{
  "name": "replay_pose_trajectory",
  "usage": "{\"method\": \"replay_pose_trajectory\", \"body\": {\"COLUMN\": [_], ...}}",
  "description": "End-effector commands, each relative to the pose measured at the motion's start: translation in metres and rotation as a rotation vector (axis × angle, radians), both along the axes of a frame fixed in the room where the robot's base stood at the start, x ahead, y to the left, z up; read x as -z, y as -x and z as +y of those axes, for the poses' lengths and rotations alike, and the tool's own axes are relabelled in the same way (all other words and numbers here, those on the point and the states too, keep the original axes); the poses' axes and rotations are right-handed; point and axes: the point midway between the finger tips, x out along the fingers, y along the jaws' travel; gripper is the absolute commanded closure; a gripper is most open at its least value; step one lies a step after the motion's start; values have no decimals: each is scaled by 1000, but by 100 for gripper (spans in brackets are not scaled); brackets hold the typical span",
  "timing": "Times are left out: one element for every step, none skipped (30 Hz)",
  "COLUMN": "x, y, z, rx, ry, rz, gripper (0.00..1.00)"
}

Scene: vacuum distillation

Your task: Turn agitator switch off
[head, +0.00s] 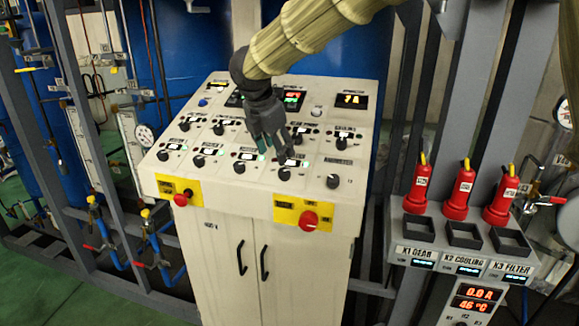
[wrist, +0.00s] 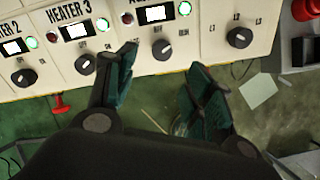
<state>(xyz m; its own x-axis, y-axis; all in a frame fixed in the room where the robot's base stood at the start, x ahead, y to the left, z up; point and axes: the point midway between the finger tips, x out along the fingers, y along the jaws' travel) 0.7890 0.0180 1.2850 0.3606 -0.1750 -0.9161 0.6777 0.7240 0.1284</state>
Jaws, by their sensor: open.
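The agitator switch is a black rotary knob (wrist: 162,49) on the white sloped panel, under a lit display (wrist: 155,14) and a glowing green lamp (wrist: 184,8). Its label is cut off at the top of the wrist view. In the head view the knob (head: 284,174) is in the front row, second from the right. Its exact pointing direction is hard to tell. My gripper (wrist: 165,85) is open and empty, its fingers spread below the knob in the wrist view. In the head view my gripper (head: 270,145) hangs over the panel, close to the knob, with no contact visible.
Heater 3's knob (wrist: 86,64) is left of the agitator knob; an L1–L3 selector (wrist: 239,37) is right. Red emergency buttons (head: 309,219) (head: 181,199) sit on the cabinet front. Red plugs (head: 460,190) stand at right. Pipes and blue tanks (head: 185,55) lie behind.

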Motion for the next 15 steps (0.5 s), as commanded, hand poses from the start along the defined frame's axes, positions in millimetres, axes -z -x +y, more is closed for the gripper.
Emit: {"method": "replay_pose_trajectory", "body": {"x": [5, 10, 16, 21, 25, 31, 36, 40, 46, 50, 53, 58, 61, 64, 68], "y": [-2, -5, -7, -9, -10, -13, -14, -16, -18, -20, -21, -23, -24, -26, -27], "z": [-3, -4, -6, -7, -8, -10, -10, -11, -12, -13, -14, -15, -15, -16, -17], "rx": [2, 2, 4, 3, 3, 4, 3, 3, 3, 3, 3, 3, 3, 3, 4], "ry": [2, 2, 2, 1, 1, 2, 2, 2, 3, 2, 2, 2, 1, 1, 1], "rz": [2, 2, 4, 3, 3, 3, 2, 4, 3, 2, 2, 2, 2, 2, 2], "gripper": [48, 48, 48, 48, 48, 48, 48, 48, 48, 48, 48, 48, 48, 48, 48]}}
